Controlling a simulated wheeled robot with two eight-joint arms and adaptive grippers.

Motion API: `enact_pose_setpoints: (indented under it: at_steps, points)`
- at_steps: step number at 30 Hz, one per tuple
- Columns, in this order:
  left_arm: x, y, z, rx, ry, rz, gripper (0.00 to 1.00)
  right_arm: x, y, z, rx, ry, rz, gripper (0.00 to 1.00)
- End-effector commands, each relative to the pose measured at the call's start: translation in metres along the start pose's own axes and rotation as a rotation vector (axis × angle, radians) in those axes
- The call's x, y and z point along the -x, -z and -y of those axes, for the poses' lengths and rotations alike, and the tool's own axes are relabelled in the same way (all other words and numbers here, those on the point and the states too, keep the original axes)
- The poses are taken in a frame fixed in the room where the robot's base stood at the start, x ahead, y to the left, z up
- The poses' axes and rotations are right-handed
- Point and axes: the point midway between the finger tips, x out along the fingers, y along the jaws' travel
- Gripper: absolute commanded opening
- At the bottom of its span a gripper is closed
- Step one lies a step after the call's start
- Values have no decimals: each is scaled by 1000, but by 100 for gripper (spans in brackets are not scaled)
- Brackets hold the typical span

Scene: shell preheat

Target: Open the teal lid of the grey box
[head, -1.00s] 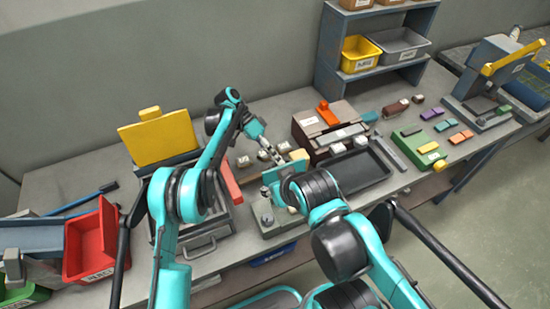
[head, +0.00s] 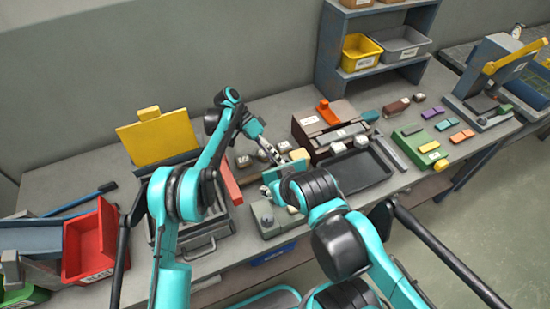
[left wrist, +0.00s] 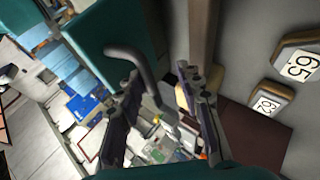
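The grey box (head: 262,228) sits near the table's front edge in the head view, partly hidden behind my right arm. The teal lid (head: 270,174) shows at its back, mostly covered by that arm; I cannot tell its exact angle. In the left wrist view the teal lid (left wrist: 108,32) carries a bent grey handle (left wrist: 148,72). My left gripper (head: 280,156) is just behind the lid. In the left wrist view its fingers (left wrist: 160,115) are apart, with the handle's end near the gap between them; no clear contact shows. My right gripper is hidden.
Labelled blocks (head: 298,155) lie close to the left gripper. A black tray (head: 355,172) stands to the right of the box. The shelf (head: 330,50) stands at the back.

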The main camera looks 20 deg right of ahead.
Motion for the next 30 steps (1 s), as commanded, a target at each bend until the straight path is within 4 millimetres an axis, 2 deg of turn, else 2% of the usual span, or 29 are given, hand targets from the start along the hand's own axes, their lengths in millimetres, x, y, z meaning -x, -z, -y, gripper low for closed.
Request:
enact_pose_setpoints:
  at_steps: [7, 15, 19, 24, 30]
  points:
    - [7, 0, 1, 1, 2, -2, 33, 0, 0, 0, 0, 0, 0, 42]
    - [52, -1, 0, 2, 1, -2, 33, 0, 0, 0, 0, 0, 0, 42]
    - [67, 0, 0, 0, 3, -2, 33, 0, 0, 0, 0, 0, 0, 42]
    - [75, 0, 0, 0, 4, -2, 33, 0, 0, 0, 0, 0, 0, 42]
    - [75, 0, 0, 0, 3, -2, 33, 0, 0, 0, 0, 0, 0, 42]
